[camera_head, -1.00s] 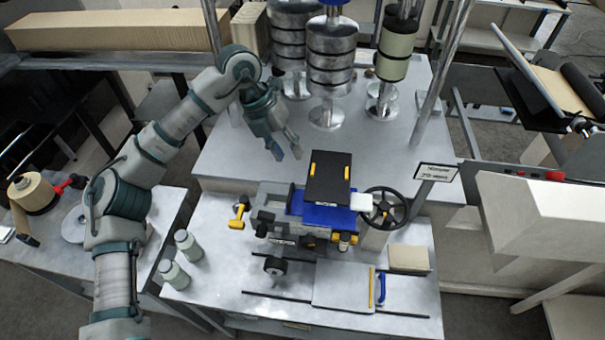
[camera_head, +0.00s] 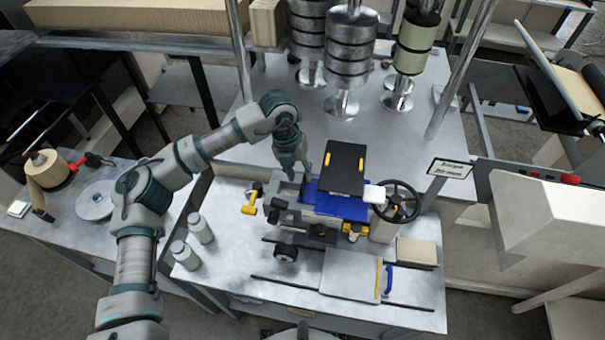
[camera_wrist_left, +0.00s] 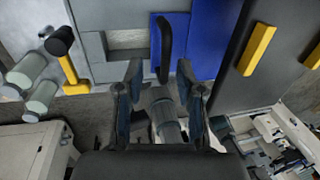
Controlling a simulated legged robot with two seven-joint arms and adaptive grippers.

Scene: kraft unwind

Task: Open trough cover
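The small machine on the table carries a black plate (camera_head: 342,168) with two yellow strips, over a blue part (camera_head: 335,204). In the left wrist view the blue part (camera_wrist_left: 200,50) fills the upper middle, and an upright black handle (camera_wrist_left: 166,45) stands in front of it. My left gripper (camera_head: 297,168) points down at the left side of the black plate, close to the machine. In the left wrist view its fingers (camera_wrist_left: 158,78) are apart, with the black handle between and just beyond the tips, not clasped. My right gripper is not in view.
Two bottles (camera_head: 193,240) stand on the table at front left. Metal rollers (camera_head: 348,60) stand behind. A tan block (camera_head: 416,252) lies at right.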

